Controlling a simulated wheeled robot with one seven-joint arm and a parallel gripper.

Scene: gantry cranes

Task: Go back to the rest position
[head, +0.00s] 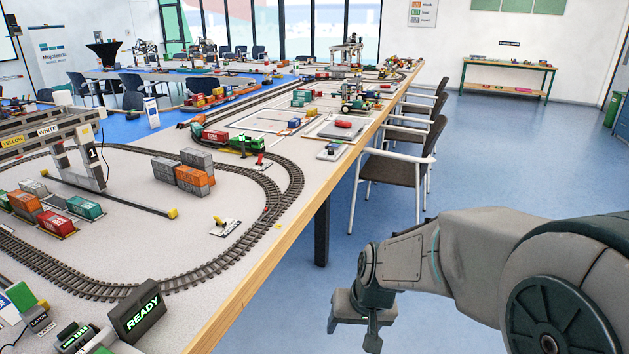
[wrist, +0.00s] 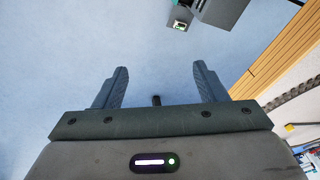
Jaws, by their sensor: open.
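My gripper (head: 351,341) hangs at the lower right of the head view, beside the long table and over the blue floor. Its fingers point down. In the wrist view my gripper (wrist: 160,84) is open, with its two fingers well apart. Only blue floor shows between the fingers, and nothing is held. My arm comes in from the right edge of the head view and bends down at the wrist.
The table (head: 262,262) carries tracks, a green locomotive (head: 243,142), stacked containers (head: 195,172), a crane (head: 85,158) and a READY sign (head: 138,311). Chairs (head: 402,168) stand along its right side. Blue floor (head: 500,150) is clear farther right.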

